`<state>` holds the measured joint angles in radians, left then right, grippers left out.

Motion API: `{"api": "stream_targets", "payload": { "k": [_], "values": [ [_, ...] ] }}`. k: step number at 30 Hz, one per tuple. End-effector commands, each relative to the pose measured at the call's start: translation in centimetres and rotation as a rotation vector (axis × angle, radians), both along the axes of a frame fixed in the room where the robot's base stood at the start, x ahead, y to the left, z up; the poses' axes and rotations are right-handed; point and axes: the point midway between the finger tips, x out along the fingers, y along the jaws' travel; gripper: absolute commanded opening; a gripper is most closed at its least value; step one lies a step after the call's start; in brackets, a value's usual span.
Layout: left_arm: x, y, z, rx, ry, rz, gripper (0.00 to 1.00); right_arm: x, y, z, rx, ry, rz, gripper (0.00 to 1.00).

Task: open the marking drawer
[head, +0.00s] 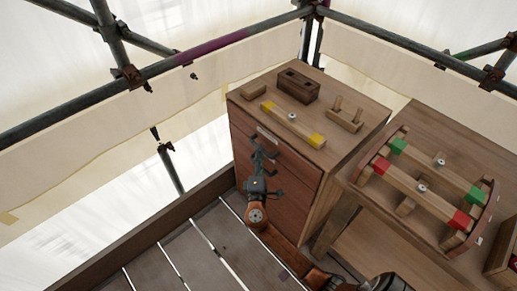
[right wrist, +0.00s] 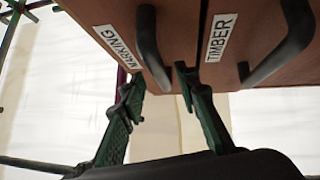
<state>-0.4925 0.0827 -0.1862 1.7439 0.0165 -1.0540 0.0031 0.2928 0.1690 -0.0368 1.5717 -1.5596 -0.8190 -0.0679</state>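The marking drawer (right wrist: 120,15) has a brown front, a white MARKING label (right wrist: 118,47) and a dark bar handle (right wrist: 148,42) in the right wrist view. It looks shut. In the head view it is the upper drawer (head: 243,122) of the wooden cabinet, its handle largely hidden by my gripper. My right gripper (head: 263,152) is at the cabinet front. In the right wrist view its green-black fingers (right wrist: 160,80) are apart, with the near end of the marking handle between their tips. I cannot tell whether they touch it. My left gripper is not in view.
The TIMBER drawer (right wrist: 222,25) with its own handle (right wrist: 285,45) lies beside the marking drawer. Wooden blocks and a yellow-ended bar (head: 292,119) lie on the cabinet top. A bench with a red-and-green-ended bar rack (head: 425,185) stands right. Scaffold poles (head: 160,68) surround the deck.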

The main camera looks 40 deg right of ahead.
Motion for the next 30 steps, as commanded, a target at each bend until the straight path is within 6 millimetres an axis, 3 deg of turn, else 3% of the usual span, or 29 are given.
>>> {"api": "stream_targets", "payload": {
  "k": [6, 16, 30],
  "values": [
    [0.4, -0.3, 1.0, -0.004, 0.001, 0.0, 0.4, 1.7, -1.6, 0.1, -0.001, 0.002, -0.001, 0.29],
    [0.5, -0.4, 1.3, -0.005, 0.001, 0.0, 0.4, 1.8, -2.0, 0.2, 0.002, 0.002, -0.002, 0.29],
    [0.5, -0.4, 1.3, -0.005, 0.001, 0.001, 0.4, 1.8, -1.9, 0.2, 0.001, 0.002, -0.003, 0.0]
  ]
}}
